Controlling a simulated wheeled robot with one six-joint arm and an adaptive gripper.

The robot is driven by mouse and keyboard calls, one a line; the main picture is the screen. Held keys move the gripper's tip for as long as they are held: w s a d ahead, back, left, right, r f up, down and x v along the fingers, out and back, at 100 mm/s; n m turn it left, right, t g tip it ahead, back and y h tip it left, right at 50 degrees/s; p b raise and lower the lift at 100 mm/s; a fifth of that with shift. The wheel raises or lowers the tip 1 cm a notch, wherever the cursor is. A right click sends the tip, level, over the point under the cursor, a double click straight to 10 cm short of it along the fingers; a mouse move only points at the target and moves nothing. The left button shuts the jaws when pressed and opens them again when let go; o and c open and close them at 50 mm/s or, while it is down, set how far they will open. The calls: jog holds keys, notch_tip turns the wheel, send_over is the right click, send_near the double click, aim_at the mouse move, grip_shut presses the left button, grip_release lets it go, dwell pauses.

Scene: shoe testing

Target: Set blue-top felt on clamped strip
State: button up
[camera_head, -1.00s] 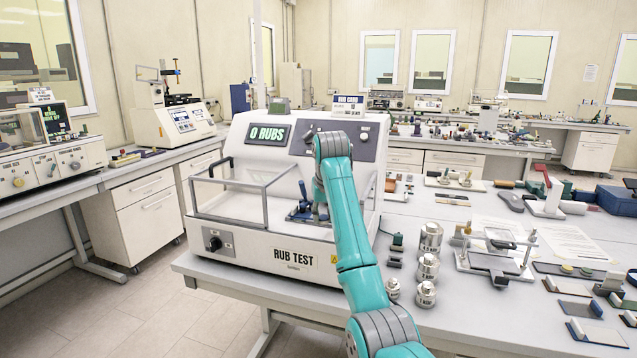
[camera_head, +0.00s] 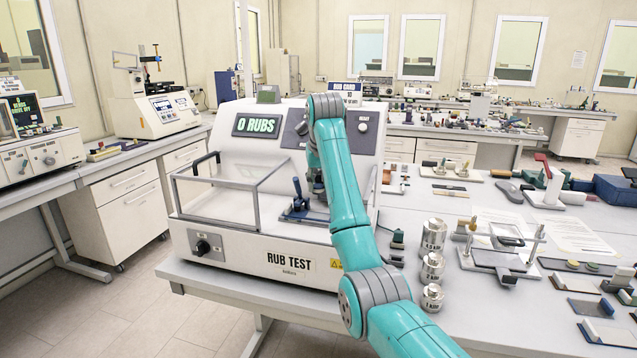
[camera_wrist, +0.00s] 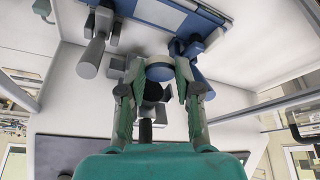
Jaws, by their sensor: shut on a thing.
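In the wrist view my gripper (camera_wrist: 160,85) is shut on the blue-top felt (camera_wrist: 160,73), a small round piece with a blue face and a grey rim, held between the green fingertips. A blue clamp (camera_head: 298,208) with an upright lever sits on the bed of the rub tester (camera_head: 215,235). In the wrist view a blue base with a pale strip (camera_wrist: 165,13) lies at the top, beyond the felt, with a gap in the picture between them. In the head view my arm hides most of the gripper and the felt.
A clear guard with a metal frame (camera_head: 228,190) stands open on the tester's left part. Several metal weights (camera_head: 432,268) stand on the bench just right of the tester. A stand (camera_head: 497,258) and small samples lie farther right.

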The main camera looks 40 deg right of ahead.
jog(key=shift+f, duration=0.1)
send_over(318, 216)
jog(key=s, duration=0.1)
jog(key=shift+a+f, duration=0.2)
jog(key=shift+f, duration=2.6)
jog(key=shift+s+a, duration=0.15)
jog(key=shift+s, duration=0.15)
jog(key=shift+f, duration=0.9)
jog(key=o, duration=0.8)
